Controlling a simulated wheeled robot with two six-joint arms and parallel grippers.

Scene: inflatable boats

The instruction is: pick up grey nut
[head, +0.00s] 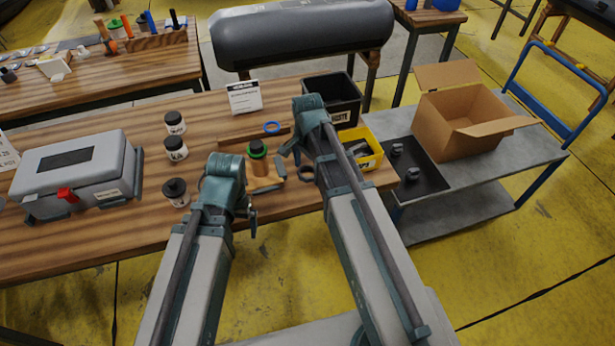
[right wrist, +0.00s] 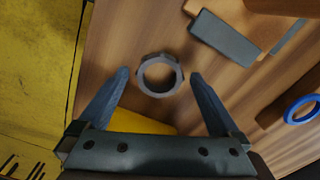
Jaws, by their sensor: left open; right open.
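The grey nut (right wrist: 159,91) is a notched ring lying flat on the wooden table in the right wrist view. It also shows as a dark ring (head: 300,175) near the table's front edge in the head view. My right gripper (head: 298,155) is open above the table close to the nut. In the right wrist view its fingertips (right wrist: 159,75) stand on either side of the nut, with a gap on both sides. Whether the fingers are at table height I cannot tell. My left gripper (head: 250,210) is open and empty at the table's front, left of the nut.
A yellow bin (head: 372,161) stands just right of the nut, with a black bin (head: 345,112) behind. A cart with a cardboard box (head: 460,130) is at the right.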

